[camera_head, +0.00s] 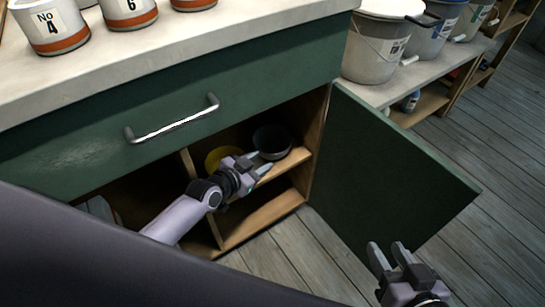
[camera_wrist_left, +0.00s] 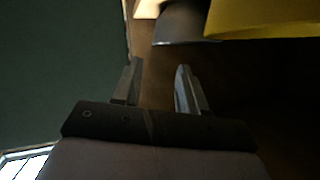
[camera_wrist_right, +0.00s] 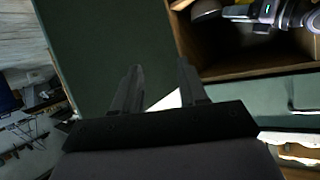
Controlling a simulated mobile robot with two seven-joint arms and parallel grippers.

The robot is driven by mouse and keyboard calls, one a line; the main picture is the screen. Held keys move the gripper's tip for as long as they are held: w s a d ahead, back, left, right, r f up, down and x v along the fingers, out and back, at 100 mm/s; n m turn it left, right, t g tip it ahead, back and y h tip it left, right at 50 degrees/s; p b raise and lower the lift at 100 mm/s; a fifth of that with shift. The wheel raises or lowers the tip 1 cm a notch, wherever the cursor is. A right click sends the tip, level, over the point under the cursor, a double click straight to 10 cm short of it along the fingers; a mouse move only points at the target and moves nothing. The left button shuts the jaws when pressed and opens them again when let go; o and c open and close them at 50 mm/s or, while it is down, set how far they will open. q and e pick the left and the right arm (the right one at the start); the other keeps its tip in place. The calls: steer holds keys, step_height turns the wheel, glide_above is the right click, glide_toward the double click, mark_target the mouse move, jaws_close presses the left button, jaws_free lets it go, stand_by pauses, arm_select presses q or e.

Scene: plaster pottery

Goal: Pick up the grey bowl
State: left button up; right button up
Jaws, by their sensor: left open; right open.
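The grey bowl (camera_head: 271,138) stands on the upper shelf inside the open cabinet, dark inside with a lighter rim. Part of it shows at the top of the left wrist view (camera_wrist_left: 185,32), beyond the fingertips. My left gripper (camera_head: 262,164) reaches into the cabinet, open and empty, just in front of and below the bowl in the head view. It appears apart from the bowl. My right gripper (camera_head: 387,252) is open and empty outside the cabinet, before the open door.
A yellow bowl (camera_head: 217,156) stands left of the grey bowl, partly behind my left arm. The green door (camera_head: 385,170) stands open at the right. A drawer handle (camera_head: 172,120) juts out above. The shelf edge (camera_head: 285,165) lies near my left gripper. Pots stand on the counter.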

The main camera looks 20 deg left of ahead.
mark_target(286, 151)
arm_select(q)
steer(key=shift+w+f+b, duration=0.35)
steer(key=shift+w+f, duration=0.05)
steer(key=shift+w, duration=0.2)
steer(key=b+x, duration=0.2)
steer(key=x, duration=0.3)
steer(key=shift+b, duration=0.35)
steer(key=shift+b+x, duration=0.35)
steer(key=shift+x, duration=0.45)
steer(key=w+d+b, duration=0.1)
steer(key=w+d+f+b, duration=0.1)
steer(key=shift+w, duration=0.3)
steer(key=shift+b+x, duration=0.5)
steer(key=shift+x, duration=0.25)
steer(key=shift+r, duration=0.2)
jaws_close()
arm_select(e)
steer(key=shift+w+a+f+t+y, duration=0.2)
steer(key=shift+a+f+t+y, duration=0.2)
steer(key=shift+a, duration=0.2)
steer(key=shift+w+a+f+t+y, duration=0.2)
steer(key=shift+a+f+y, duration=0.1)
steer(key=shift+a+y, duration=0.25)
